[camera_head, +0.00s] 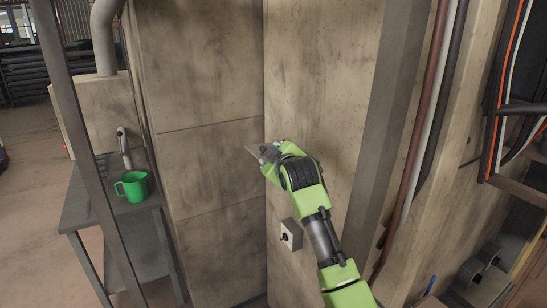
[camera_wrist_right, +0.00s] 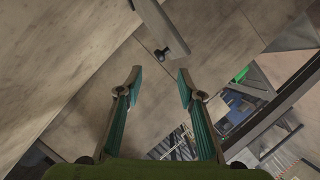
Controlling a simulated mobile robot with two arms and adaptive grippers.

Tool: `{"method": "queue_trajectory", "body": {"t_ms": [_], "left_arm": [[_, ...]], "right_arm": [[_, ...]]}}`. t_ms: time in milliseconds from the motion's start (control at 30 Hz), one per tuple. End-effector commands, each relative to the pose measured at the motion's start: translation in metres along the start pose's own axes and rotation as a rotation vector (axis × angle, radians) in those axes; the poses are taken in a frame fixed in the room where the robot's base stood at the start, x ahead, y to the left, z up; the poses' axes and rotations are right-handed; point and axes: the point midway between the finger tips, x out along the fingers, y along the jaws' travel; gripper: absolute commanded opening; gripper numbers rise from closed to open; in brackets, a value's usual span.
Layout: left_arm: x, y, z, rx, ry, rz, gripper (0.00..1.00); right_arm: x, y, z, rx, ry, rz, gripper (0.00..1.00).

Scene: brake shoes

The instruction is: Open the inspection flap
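I cannot make out an inspection flap for certain. My right gripper (camera_head: 258,152) is in front of the concrete panels, near the corner where two wall faces meet. The right wrist view shows its two fingers (camera_wrist_right: 160,82) spread apart with nothing between them. Beyond the fingertips is a grey bar-shaped part with a dark knob (camera_wrist_right: 168,51); I cannot tell whether it is the same box. My left gripper is in neither view.
A green mug (camera_head: 132,186) stands on a grey metal table (camera_head: 85,205) at the left. A dark post (camera_head: 75,120) rises in front of it. Vertical pipes (camera_head: 428,120) and cables (camera_head: 505,70) run at the right. The wall left of my right gripper is bare.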

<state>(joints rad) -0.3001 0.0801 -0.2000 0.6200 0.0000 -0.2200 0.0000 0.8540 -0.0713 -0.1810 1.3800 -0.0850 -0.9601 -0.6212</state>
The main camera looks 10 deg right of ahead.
Motion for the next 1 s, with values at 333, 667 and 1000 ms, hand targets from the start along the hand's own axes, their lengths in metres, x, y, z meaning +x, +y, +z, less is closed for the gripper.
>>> {"method": "queue_trajectory", "body": {"t_ms": [333, 667, 1000], "left_arm": [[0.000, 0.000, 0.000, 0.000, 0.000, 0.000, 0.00], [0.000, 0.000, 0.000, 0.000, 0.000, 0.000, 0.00], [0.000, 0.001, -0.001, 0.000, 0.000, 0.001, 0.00]], "right_arm": [[-0.024, 0.000, -0.001, 0.000, 0.000, 0.000, 0.35], [-0.025, -0.003, 0.003, 0.003, -0.004, -0.003, 0.35], [-0.071, -0.114, 0.145, 0.191, -0.204, -0.150, 0.35]]}}
